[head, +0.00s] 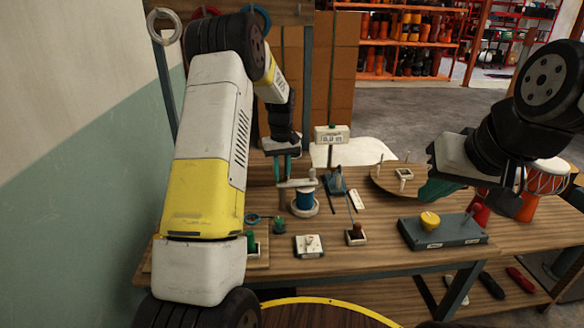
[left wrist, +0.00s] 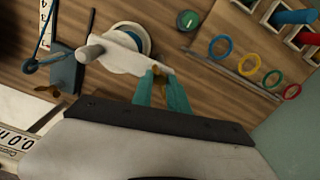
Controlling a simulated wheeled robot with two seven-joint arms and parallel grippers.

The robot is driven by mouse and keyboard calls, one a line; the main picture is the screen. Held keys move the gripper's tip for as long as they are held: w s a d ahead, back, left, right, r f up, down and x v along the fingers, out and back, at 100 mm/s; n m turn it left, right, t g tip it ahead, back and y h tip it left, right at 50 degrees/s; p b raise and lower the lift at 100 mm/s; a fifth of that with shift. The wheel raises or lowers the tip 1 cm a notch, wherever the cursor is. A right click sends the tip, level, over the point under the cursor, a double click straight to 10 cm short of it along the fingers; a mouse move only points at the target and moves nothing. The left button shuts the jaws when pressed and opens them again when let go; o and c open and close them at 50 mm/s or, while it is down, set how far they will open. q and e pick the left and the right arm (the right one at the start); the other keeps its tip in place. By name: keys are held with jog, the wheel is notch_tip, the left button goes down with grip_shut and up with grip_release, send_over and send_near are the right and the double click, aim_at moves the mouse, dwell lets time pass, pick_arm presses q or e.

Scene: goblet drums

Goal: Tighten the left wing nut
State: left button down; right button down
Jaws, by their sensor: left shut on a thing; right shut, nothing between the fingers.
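My left gripper (head: 282,167) points down at the left end of a pale bracket (head: 297,184) above a blue spool (head: 305,200) on the bench. In the left wrist view its teal fingers (left wrist: 161,80) are shut on a small brass-coloured wing nut (left wrist: 160,88) at one end of the bracket (left wrist: 122,54). The fingers mostly hide the nut, so its angle cannot be told. In the head view the nut is too small to make out. My right gripper (head: 438,190) is shut and empty at the right, above the bench.
A grey-blue block with a yellow knob (head: 430,220) stands below my right gripper. A round wooden board (head: 385,182) lies behind it. A white block (head: 308,245) and a small dark-topped stand (head: 355,235) are near the front edge. Coloured rings (left wrist: 273,79) lie beside the bracket.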

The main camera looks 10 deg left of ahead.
pick_arm(q)
jog(key=m, duration=0.7)
jog(key=shift+w+r, duration=0.1)
jog(key=m, duration=0.7)
jog(key=shift+m, duration=0.3)
jog(key=m, duration=0.3)
jog(key=shift+m, duration=0.3)
jog(key=m, duration=0.3)
jog(key=shift+m, duration=0.4)
jog(key=m, duration=0.6)
jog(key=shift+m, duration=0.3)
jog(key=c, duration=1.3)
grip_release()
